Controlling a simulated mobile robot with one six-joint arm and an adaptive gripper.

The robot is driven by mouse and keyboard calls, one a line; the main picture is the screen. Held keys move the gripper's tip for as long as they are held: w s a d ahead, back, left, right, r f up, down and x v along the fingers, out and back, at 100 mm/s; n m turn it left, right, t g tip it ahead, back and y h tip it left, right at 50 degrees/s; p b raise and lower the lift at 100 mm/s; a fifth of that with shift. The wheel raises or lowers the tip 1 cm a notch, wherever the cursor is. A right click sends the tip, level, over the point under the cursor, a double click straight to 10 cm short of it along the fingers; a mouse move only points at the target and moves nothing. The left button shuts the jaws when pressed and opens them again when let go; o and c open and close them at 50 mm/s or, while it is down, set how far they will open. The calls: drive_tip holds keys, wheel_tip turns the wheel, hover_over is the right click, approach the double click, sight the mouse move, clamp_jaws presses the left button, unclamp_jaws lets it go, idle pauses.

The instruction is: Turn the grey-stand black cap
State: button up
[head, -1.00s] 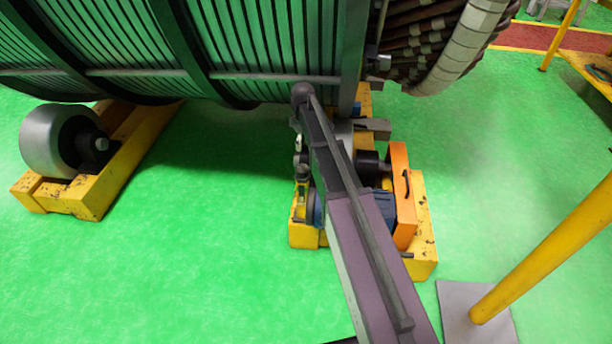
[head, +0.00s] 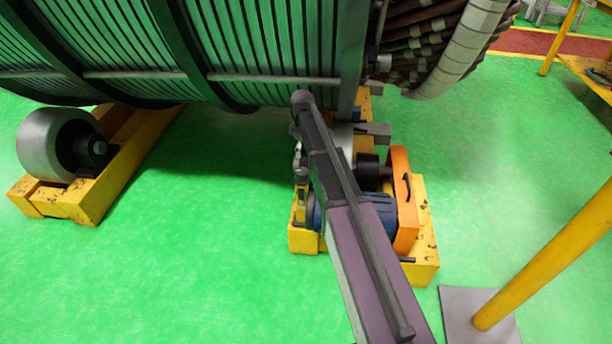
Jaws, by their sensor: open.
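No black cap on a grey stand can be made out for certain. A black round part (head: 368,168) sits between the blue motor (head: 380,209) and a grey block (head: 374,133) on the right yellow base. Another black hub (head: 88,152) is on the grey roller (head: 46,145) at the left. My arm reaches up from the bottom and covers part of the motor unit. My gripper (head: 301,182) hangs at the arm's left side, small and partly hidden, beside the motor unit. It is open, with nothing seen in it.
The large green ribbed stator (head: 270,45) fills the top, close above my arm's elbow. An orange guard (head: 402,200) stands right of the motor. A yellow post (head: 545,255) on a grey plate is at the right. Green floor is clear at the lower left.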

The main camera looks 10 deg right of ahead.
sight(302, 172)
drive_tip(key=shift+f+b, duration=5.45)
drive_tip(key=shift+f, duration=0.35)
drive_tip(key=shift+c, duration=0.2)
drive_tip(key=c, duration=1)
drive_tip(key=shift+d, duration=0.4)
drive_tip(key=shift+a, duration=0.6)
